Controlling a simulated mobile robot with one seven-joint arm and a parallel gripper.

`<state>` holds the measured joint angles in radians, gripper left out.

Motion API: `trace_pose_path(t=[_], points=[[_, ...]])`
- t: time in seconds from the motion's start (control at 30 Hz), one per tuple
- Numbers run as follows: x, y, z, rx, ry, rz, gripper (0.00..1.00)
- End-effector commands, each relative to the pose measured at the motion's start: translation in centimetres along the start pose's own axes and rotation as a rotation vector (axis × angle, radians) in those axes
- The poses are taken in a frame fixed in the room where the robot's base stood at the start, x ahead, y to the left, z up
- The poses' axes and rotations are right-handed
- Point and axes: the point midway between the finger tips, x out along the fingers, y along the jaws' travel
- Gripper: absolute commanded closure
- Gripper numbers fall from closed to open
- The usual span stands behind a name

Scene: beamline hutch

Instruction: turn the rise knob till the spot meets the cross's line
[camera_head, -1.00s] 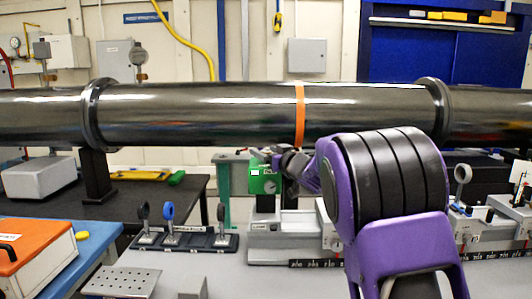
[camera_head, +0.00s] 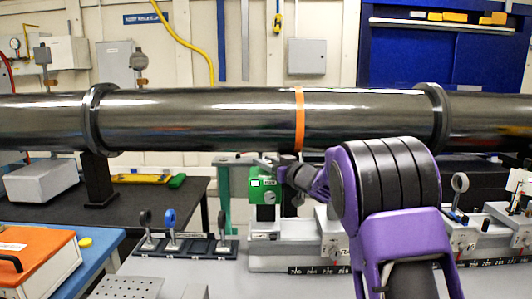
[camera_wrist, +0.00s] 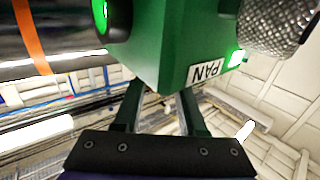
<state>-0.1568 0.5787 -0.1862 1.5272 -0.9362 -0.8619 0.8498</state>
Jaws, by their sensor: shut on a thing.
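A green unit (camera_head: 263,187) with a small white patch and a round dial on its front stands on the grey bench gear below the big pipe. My gripper (camera_head: 285,165) reaches in from the right to its top right. In the wrist view the green unit (camera_wrist: 175,45) appears upside down, with a "PAN" label, a small green light and a knurled knob (camera_wrist: 277,25) clear of the fingers. The fingers (camera_wrist: 160,105) are shut at the unit's top edge. What they grip, apparently the rise knob, is hidden. I cannot make out the spot or the cross.
The dark pipe (camera_head: 200,118) with an orange band (camera_head: 299,118) runs close above my gripper. A rack (camera_head: 187,246) of lens-like holders stands left of the unit. Ring-shaped and other holders (camera_head: 460,183) stand on the rail at right. An orange case (camera_head: 35,255) is at lower left.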

Motion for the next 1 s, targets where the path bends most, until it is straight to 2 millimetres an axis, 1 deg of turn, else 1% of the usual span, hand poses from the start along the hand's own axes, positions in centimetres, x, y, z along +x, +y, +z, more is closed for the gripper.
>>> trace_pose_path(t=[0.03, 0.1, 0.33, 0.5, 0.63, 0.9, 0.93, 1.0], points=[[-0.03, 0.25, -0.67, 0.002, -0.002, -0.021, 1.00], [-0.02, 0.23, -0.72, 0.002, -0.001, -0.059, 1.00], [0.01, 0.16, -0.67, 0.002, 0.001, -0.191, 1.00], [0.00, 0.13, -0.27, 0.001, 0.004, -0.293, 1.00], [-0.02, -0.01, -0.17, 0.002, 0.004, -0.327, 1.00], [-0.03, -0.06, -0.10, 0.002, 0.004, -0.330, 1.00], [-0.03, -0.06, -0.10, 0.002, 0.004, -0.329, 0.58], [-0.03, -0.06, -0.09, 0.002, 0.003, -0.329, 0.45]])
